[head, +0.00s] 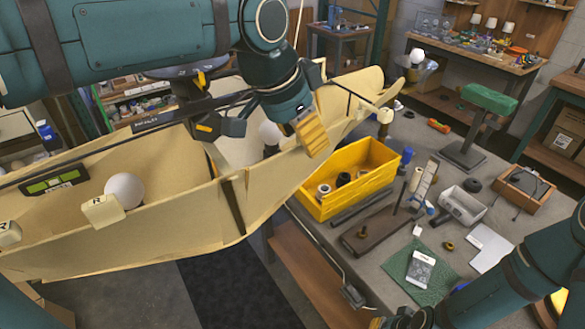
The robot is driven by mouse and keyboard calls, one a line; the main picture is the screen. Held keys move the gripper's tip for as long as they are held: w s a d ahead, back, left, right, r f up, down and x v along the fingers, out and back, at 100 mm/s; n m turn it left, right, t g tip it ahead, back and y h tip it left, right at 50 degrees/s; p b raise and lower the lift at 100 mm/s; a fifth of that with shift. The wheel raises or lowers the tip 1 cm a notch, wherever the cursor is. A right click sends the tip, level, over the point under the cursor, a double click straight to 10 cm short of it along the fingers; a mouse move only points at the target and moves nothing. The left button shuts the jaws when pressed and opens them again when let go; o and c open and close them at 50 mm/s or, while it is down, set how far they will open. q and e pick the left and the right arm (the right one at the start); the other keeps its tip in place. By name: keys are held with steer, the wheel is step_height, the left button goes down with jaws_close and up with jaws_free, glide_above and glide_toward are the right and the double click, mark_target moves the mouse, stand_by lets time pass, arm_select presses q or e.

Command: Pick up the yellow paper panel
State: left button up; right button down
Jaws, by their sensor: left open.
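The pale yellow paper panel (150,238) is large and thin, with dark ribs and folded, boat-like sides. It stretches from the left edge of the head view to the upper middle. My left gripper (262,128) is open over its middle part, its two yellow-padded fingers spread apart. One finger overlaps the near wall in the picture; whether it touches the paper I cannot tell. A white bulb (270,133) shows between the fingers. My right arm comes in at the lower right, and its gripper (402,319) is cut off by the bottom edge.
A white ball (124,190) shows inside the panel's left part. A yellow bin (352,178) with small parts stands on the grey workbench (388,248), right of the panel. A green-topped stand (480,120), a green mat (425,288) and an open wooden box (523,190) are farther right.

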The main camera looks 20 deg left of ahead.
arm_select(q)
jaws_close()
